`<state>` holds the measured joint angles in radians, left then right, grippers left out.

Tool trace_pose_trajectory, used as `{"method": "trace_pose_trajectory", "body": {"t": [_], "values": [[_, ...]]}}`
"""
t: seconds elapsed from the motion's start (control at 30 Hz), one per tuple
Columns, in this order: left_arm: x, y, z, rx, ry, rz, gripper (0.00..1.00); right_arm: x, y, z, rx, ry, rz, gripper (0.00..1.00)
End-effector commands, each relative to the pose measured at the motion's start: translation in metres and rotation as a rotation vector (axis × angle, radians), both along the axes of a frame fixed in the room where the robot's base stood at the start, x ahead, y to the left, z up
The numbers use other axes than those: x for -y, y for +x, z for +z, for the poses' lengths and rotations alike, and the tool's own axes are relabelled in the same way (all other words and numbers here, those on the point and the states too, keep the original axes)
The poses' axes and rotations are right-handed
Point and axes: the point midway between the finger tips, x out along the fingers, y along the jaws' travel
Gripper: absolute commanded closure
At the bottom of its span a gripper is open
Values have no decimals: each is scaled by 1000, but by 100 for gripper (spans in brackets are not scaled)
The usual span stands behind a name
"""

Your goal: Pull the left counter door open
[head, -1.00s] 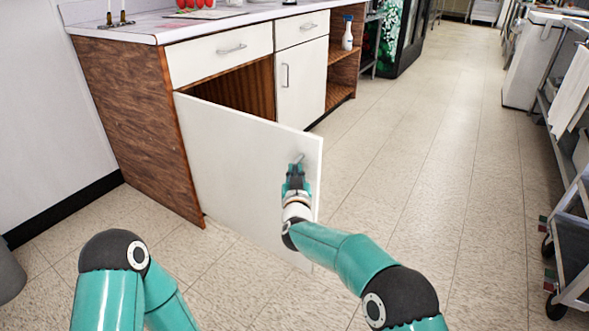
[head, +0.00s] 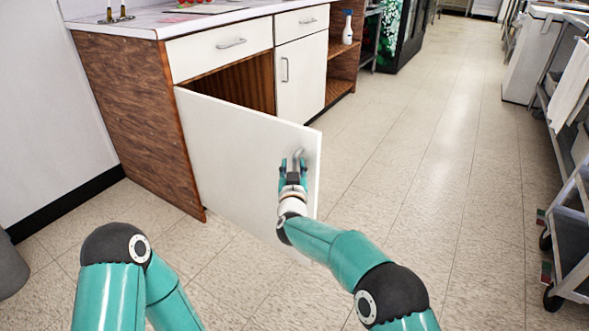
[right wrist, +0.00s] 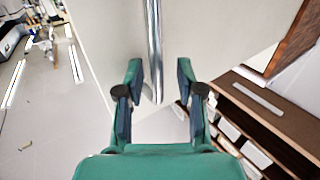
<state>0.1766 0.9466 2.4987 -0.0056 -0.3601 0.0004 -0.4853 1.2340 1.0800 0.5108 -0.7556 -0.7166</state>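The left counter door (head: 235,145) is a white panel hinged at its left edge. It stands swung well out from the counter, and the dark compartment (head: 243,84) behind it shows. My right gripper (head: 291,162) is at the door's face near its free edge. Its fingers are spread apart. The metal door handle (right wrist: 153,45) runs between the two fingers in the right wrist view, with a gap on each side; the right gripper (right wrist: 159,85) is not clamped on it. My left arm is at the lower left, but its gripper is not in view.
The counter (head: 140,135) has white drawers and a closed right door (head: 300,78). A spray bottle (head: 347,27) stands on an open shelf. A grey bin (head: 10,265) is at the left edge, a metal cart (head: 572,235) at the right. The floor between is clear.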

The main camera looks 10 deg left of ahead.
Motion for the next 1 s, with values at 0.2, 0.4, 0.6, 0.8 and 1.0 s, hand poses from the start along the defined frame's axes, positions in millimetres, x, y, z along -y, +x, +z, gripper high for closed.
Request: {"method": "trace_pose_trajectory", "body": {"t": [0.2,0.4,0.6,0.8,1.0], "values": [[0,0,1,0,0,0,60,-1,-6,0,-1,-1,3,63],[0,0,1,0,0,0,60,2,-24,0,-2,-1,3,63],[0,0,1,0,0,0,60,6,-55,0,-2,-1,5,63],[0,0,1,0,0,0,60,12,-88,-1,-2,-1,4,63],[0,0,1,0,0,0,60,16,-111,-1,-1,0,1,63]]}}
